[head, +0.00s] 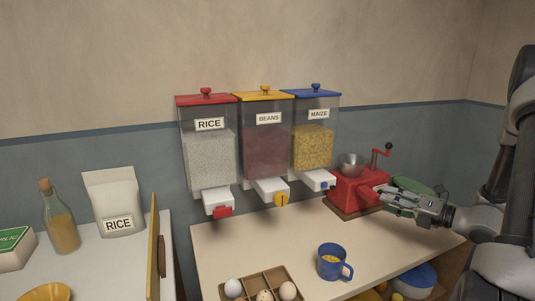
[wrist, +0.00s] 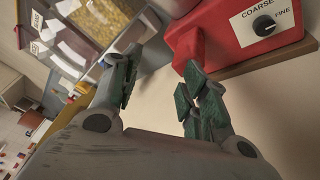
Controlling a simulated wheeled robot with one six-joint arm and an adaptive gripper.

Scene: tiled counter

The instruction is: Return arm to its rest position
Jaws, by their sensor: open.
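My gripper (head: 388,198) is at the right of the head view, in front of the red grinder (head: 352,186). Its fingers point left, and my arm comes in from the right edge. In the wrist view my gripper (wrist: 158,88) shows two green-padded fingers apart with nothing between them. The grinder (wrist: 225,35) is just beyond the fingers there, with a coarse-fine dial on its side. My gripper appears apart from it, though the exact gap is hard to judge.
Rice (head: 208,160), beans (head: 266,150) and maize (head: 313,148) dispensers hang on the wall. A blue mug (head: 330,268) with yellow contents and an egg box (head: 262,283) stand on the counter (head: 250,240). The counter between mug and grinder is clear.

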